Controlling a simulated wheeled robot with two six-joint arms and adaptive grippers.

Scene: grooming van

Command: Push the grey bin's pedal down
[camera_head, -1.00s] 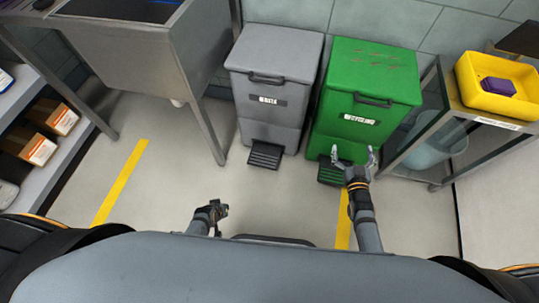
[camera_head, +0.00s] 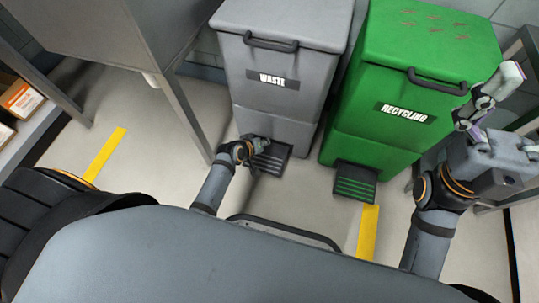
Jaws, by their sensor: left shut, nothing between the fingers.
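The grey bin (camera_head: 279,95), labelled WASTE, stands at the back centre with its lid down. Its black ribbed pedal (camera_head: 272,160) sticks out low at the front. My left gripper (camera_head: 262,144) is shut and empty. In the picture it overlaps the pedal's upper left part; I cannot tell whether it touches the pedal or hovers above it. The pedal's left edge is partly hidden by it.
A green recycling bin (camera_head: 400,145) with its own pedal (camera_head: 355,182) stands right of the grey bin. A metal sink's leg (camera_head: 190,115) is close on the left. Shelves with boxes (camera_head: 20,100) are at far left. Floor before the bins is clear, with yellow strips.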

